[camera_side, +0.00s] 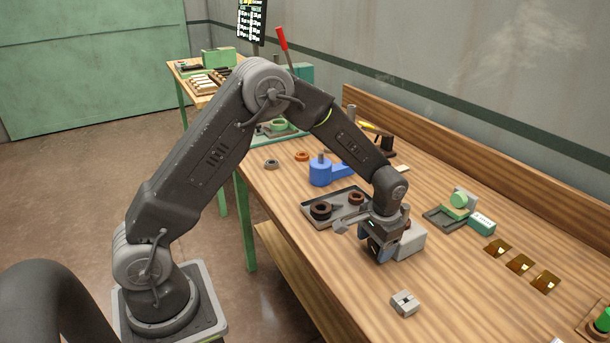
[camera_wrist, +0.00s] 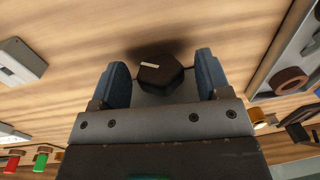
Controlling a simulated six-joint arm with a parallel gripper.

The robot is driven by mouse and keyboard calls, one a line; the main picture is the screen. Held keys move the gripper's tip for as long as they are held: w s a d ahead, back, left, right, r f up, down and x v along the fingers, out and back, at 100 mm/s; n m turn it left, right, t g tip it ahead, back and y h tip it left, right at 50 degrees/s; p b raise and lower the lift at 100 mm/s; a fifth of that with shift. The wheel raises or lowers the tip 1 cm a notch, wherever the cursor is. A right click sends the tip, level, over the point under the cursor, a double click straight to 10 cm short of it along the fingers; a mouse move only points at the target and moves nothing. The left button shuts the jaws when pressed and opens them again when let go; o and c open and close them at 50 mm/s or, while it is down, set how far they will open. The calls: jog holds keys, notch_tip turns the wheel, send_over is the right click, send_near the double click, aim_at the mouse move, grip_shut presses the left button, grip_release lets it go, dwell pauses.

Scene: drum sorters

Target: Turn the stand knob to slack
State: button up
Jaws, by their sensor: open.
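The dark, many-sided knob (camera_wrist: 160,76) shows in the wrist view with a short pale pointer mark on its top, lying nearly crosswise. My gripper (camera_wrist: 161,62) is open, with one blue finger on each side of the knob. Gaps show between the knob and both fingers. In the side view my gripper (camera_side: 376,248) points down over the table, beside a light grey block (camera_side: 411,243). The knob is hidden behind my gripper there. I cannot read any slack marking.
A grey tray (camera_side: 335,219) with dark and brown rings lies close behind my gripper. A blue fixture (camera_side: 321,172) stands farther back. A small grey block (camera_side: 404,304) is in front. Amber plates (camera_side: 520,264) and a green-and-white box (camera_side: 481,224) are at the right.

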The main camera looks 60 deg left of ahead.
notch_tip(320, 180, up, 14)
jog(key=d, duration=0.1)
jog(key=s+r+t, duration=0.2)
jog(key=s+r, duration=0.3)
jog(key=s, duration=0.4)
jog(key=s+r+t+h, duration=0.1)
jog(key=s+r, duration=0.4)
jog(key=s, duration=0.5)
jog(key=shift+a+r+t, duration=0.2)
jog(key=shift+t, duration=0.4)
jog(key=shift+w, duration=0.1)
jog(key=w+a+f+g+h, duration=0.1)
jog(key=w+f+g, duration=0.1)
jog(key=w+f, duration=0.5)
jog(key=w+a+f+g, duration=0.1)
jog(key=w+f+g, duration=0.15)
jog(key=w, duration=0.85)
jog(key=f, duration=0.9)
jog(key=d+f, duration=0.1)
jog(key=f, duration=0.4)
jog(key=shift+w+d+f, duration=0.1)
jog(key=shift+w+f, duration=0.15)
jog(key=shift+f, duration=0.1)
